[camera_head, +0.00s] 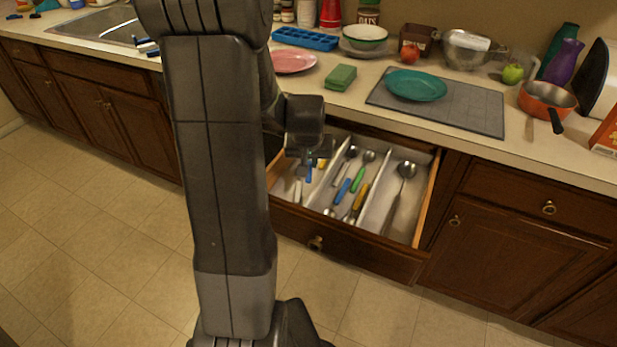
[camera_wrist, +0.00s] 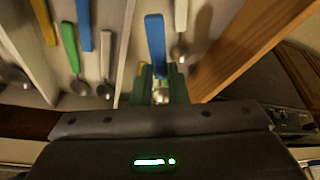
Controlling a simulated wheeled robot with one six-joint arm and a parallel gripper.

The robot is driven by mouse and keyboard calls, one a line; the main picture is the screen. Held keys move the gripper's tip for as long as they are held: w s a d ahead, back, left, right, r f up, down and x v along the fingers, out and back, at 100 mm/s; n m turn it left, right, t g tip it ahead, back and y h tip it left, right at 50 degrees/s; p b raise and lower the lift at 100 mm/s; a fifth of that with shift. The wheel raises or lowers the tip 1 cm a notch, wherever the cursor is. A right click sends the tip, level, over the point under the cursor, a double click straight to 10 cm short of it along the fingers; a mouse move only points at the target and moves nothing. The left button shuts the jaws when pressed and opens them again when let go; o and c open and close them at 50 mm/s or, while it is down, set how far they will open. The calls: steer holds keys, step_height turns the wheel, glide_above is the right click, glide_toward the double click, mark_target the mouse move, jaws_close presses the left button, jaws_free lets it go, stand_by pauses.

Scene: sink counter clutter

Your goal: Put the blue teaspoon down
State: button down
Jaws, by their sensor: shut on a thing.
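My gripper (camera_head: 308,168) is low over the left compartment of the open drawer (camera_head: 350,249). It is shut on the blue teaspoon (camera_head: 309,174). In the wrist view, the teaspoon's blue handle (camera_wrist: 155,42) sticks out past the fingers (camera_wrist: 160,88), and its metal part shows between them. I cannot tell whether the teaspoon touches the drawer floor. White-handled spoons (camera_wrist: 181,20) lie close by in the wrist view. Another blue-handled utensil (camera_head: 342,191) lies in the middle compartment, with a green-handled one (camera_head: 358,179) and a yellow-handled one (camera_head: 361,196).
A large metal spoon (camera_head: 405,171) lies in the right compartment. The drawer's wooden side (camera_wrist: 240,48) stands close to my gripper in the wrist view. The counter above holds a green sponge (camera_head: 340,77), a pink plate (camera_head: 293,62) and a teal plate (camera_head: 416,85) on a grey mat (camera_head: 474,112).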

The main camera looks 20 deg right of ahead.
mark_target(309, 186)
steer(key=shift+f, duration=3.05)
steer(key=shift+f+b, duration=0.1)
steer(key=shift+b, duration=0.2)
steer(key=shift+f, duration=0.15)
steer(key=c, duration=1.7)
jaws_free()
steer(key=shift+r, duration=0.55)
steer(key=p+v, duration=0.1)
steer(key=v, duration=1)
steer(key=shift+s+a+r, duration=0.1)
steer(key=shift+s+r, duration=0.05)
steer(key=shift+r, duration=0.1)
